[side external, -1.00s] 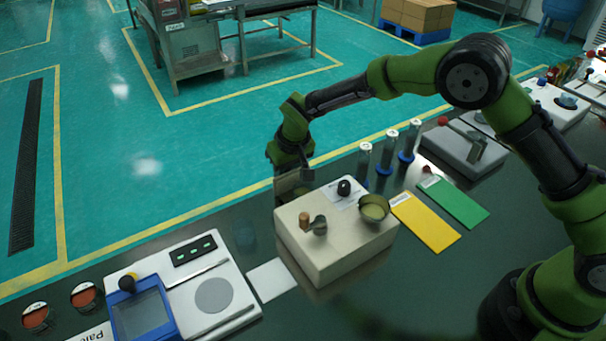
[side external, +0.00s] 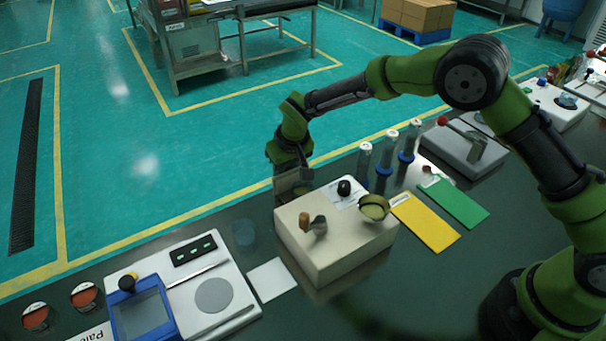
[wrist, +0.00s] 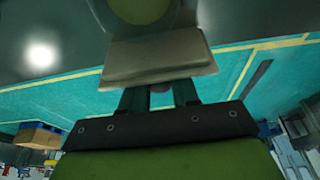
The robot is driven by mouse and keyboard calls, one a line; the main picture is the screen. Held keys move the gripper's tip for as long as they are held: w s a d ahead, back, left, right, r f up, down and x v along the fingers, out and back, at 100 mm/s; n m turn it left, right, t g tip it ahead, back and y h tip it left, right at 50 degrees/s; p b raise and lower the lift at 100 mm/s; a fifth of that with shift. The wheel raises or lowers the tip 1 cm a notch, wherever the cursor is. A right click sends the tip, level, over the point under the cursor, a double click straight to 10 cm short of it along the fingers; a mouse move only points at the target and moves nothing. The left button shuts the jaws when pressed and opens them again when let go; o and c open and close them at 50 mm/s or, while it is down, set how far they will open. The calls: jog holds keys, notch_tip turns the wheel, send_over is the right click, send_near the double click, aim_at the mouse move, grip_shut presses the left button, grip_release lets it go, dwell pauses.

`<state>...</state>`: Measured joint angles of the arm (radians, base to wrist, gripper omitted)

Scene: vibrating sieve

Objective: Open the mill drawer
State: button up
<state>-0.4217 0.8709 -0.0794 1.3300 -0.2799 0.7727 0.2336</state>
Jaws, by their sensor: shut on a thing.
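The mill is a cream box (side external: 330,258) on the dark bench, with a crank with a wooden handle (side external: 303,220), a black knob (side external: 344,188) and a bowl (side external: 374,207) on top. My gripper (side external: 293,180) is at its far left side, partly hidden behind the box in the side view. In the wrist view, a pale block (wrist: 158,58), apparently the drawer, lies just beyond my fingertips. My gripper (wrist: 160,93) is shut on a small dark round knob (wrist: 160,87) at its edge. How far the drawer stands out cannot be told.
Glass tubes on blue stands (side external: 364,160) stand behind the mill. Yellow (side external: 428,221) and green (side external: 455,203) cards lie to its right. A white card (side external: 272,280) and a pale tray with a blue frame (side external: 140,312) are at left. Open floor lies beyond the bench.

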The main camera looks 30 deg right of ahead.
jog(key=shift+w+r, duration=0.1)
jog(key=shift+w, duration=0.3)
jog(key=shift+s, duration=0.35)
jog(key=o, duration=0.7)
jog(key=shift+c, duration=0.2)
jog(key=shift+r, duration=3.9)
